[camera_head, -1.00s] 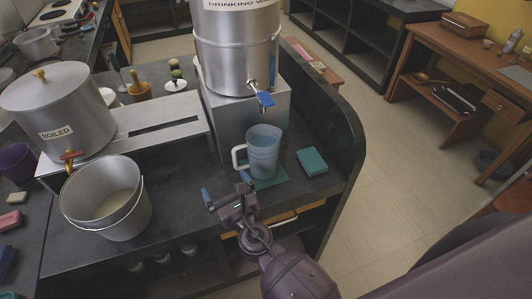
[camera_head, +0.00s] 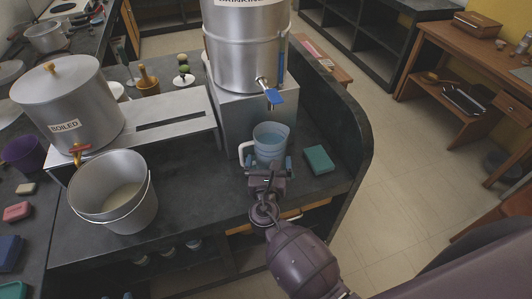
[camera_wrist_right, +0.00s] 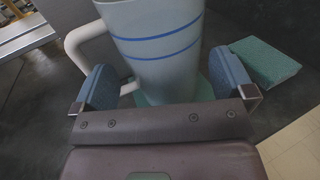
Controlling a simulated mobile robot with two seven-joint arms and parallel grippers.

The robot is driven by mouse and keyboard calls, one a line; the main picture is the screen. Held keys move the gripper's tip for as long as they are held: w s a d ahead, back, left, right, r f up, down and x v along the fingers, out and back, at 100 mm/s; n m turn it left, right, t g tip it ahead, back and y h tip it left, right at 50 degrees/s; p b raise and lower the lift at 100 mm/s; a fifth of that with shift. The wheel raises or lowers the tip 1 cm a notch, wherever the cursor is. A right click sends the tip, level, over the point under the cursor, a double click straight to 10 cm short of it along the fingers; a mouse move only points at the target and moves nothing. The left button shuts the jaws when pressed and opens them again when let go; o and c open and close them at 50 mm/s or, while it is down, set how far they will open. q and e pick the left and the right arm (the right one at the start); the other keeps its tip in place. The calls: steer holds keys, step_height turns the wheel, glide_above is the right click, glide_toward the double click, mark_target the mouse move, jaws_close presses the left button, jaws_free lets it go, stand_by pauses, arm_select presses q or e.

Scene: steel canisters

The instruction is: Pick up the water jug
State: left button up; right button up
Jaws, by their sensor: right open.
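The water jug (camera_head: 269,141) is a translucent pale blue jug with a white handle on its left side. It stands upright on a teal mat below the spigot of the drinking water canister (camera_head: 245,50). In the right wrist view the jug (camera_wrist_right: 158,45) shows two blue bands, and its top is cut off. My right gripper (camera_head: 268,163) is open at the near side of the jug. In the wrist view its blue finger pads (camera_wrist_right: 165,80) stand to the left and right of the jug's lower part, with gaps visible. My left gripper is not in view.
A teal block (camera_head: 318,159) lies just right of the jug. A metal bucket (camera_head: 115,190) and the boiled canister (camera_head: 70,105) stand to the left. The dark counter between bucket and jug is clear. A raised curved counter edge (camera_head: 355,140) bounds the right.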

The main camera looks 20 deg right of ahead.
mark_target(270, 138)
steer(key=shift+x, duration=2.65)
steer(key=shift+r, duration=0.1)
steer(key=c, duration=1.1)
steer(key=shift+r, duration=0.1)
steer(key=shift+c, duration=0.9)
